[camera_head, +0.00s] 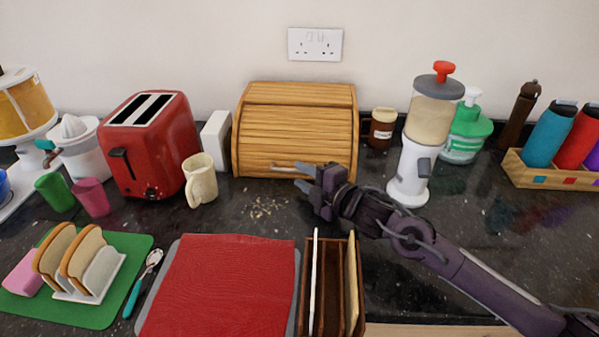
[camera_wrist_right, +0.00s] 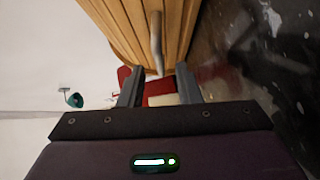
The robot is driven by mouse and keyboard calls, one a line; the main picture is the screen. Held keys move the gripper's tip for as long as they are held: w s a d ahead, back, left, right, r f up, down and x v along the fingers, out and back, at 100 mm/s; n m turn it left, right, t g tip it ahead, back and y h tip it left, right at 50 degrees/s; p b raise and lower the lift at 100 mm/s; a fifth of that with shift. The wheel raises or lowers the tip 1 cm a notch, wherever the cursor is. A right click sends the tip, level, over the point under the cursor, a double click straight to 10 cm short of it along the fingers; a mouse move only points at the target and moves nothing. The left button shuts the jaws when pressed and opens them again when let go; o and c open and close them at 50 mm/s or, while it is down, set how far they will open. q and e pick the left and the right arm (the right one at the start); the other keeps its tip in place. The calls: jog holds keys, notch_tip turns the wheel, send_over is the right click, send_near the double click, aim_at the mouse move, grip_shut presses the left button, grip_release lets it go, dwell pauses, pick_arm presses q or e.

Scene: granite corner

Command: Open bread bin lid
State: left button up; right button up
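The wooden bread bin (camera_head: 295,130) stands against the back wall with its slatted roll-top lid down. A pale bar handle (camera_head: 290,167) runs along the lid's lower front edge. My right gripper (camera_head: 303,178) reaches in from the right, with its fingertips by the handle's right end. In the right wrist view the two fingers (camera_wrist_right: 160,85) are apart. The handle (camera_wrist_right: 157,42) shows just beyond the fingertips, roughly in line with the gap, against the bin's slats (camera_wrist_right: 130,25). I cannot tell whether a finger touches it. My left gripper is not in view.
A cream mug (camera_head: 200,179) and red toaster (camera_head: 151,145) stand left of the bin. A brown jar (camera_head: 382,129) and white dispenser (camera_head: 411,165) stand right. Crumbs (camera_head: 264,207) lie in front. A red mat (camera_head: 222,285) and wooden rack (camera_head: 333,285) are nearer.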

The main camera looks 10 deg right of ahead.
jog(key=shift+x, duration=0.85)
grip_shut()
